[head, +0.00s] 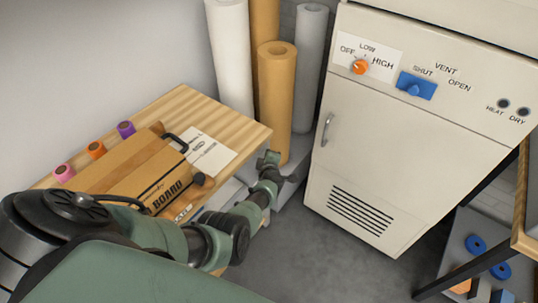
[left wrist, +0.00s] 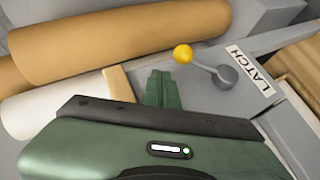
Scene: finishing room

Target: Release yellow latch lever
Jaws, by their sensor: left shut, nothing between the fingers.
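The latch lever shows in the left wrist view as a yellow ball knob (left wrist: 183,54) on a short grey arm, joined to a round grey pivot (left wrist: 228,75). A white label reading LATCH (left wrist: 250,67) is beside the pivot. My left gripper (left wrist: 160,78) is shut and empty, just left of and below the knob in that view; I cannot tell whether it touches it. In the head view my left gripper (head: 269,157) is past the bench's front right corner, near the rolls. I cannot make out the lever there. My right gripper is not in view.
Upright rolls, one tan (head: 277,100), stand behind my gripper. A wooden bench (head: 195,105) holds a cardboard box (head: 135,172), a paper sheet (head: 212,158) and small coloured spools. A cream cabinet (head: 415,130) with knobs stands right. The floor (head: 330,260) before it is clear.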

